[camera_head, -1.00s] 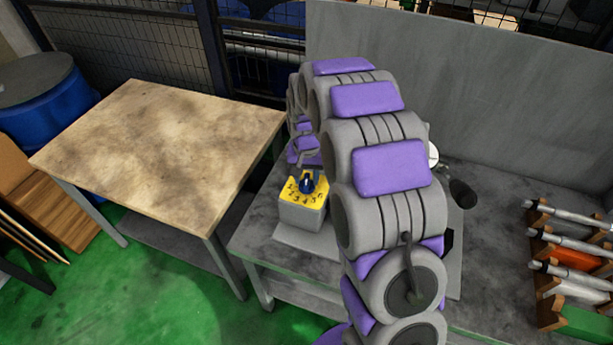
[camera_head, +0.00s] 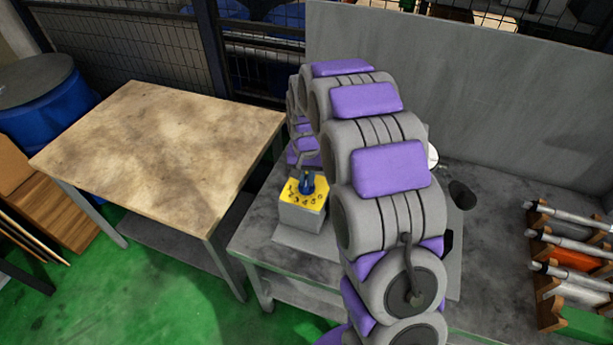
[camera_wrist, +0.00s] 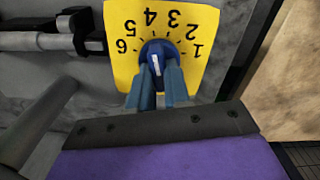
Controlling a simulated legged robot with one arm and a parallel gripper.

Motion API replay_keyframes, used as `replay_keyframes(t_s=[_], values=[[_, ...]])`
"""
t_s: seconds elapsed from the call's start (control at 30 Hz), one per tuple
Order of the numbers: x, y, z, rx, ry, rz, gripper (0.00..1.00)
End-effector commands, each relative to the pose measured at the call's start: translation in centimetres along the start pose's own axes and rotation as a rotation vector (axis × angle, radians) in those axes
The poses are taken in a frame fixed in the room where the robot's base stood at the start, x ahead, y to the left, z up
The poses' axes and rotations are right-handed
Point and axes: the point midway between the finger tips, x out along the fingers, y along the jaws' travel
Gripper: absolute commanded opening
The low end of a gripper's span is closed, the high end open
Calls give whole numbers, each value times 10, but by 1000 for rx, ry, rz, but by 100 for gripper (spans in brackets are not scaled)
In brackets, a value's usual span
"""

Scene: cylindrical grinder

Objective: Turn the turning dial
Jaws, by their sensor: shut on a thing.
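The turning dial (camera_wrist: 156,58) is a round blue knob with a white pointer line, in the middle of a yellow plate (camera_wrist: 128,20) with black numbers 1 to 6. In the wrist view the numbers appear upside down. My gripper (camera_wrist: 158,78) has its blue-grey fingers closed around the knob. In the head view the dial (camera_head: 307,182) sits on top of a grey box (camera_head: 302,217) with the yellow plate. My arm arches over it from the right, and the fingers are hard to make out there.
The box stands on a grey workbench (camera_head: 262,240) near its left end. A wooden-topped table (camera_head: 160,150) is to the left, with a gap between. A rack (camera_head: 560,230) with metal rods is at the right. A dark cup (camera_head: 462,194) stands behind my arm.

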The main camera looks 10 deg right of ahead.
Motion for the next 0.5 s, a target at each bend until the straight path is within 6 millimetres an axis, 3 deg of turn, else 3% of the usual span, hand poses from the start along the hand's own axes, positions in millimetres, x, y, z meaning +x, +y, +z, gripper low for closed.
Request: replay_keyframes(t_s=[0.5], values=[[-2,2,1,288,-4,2,0]])
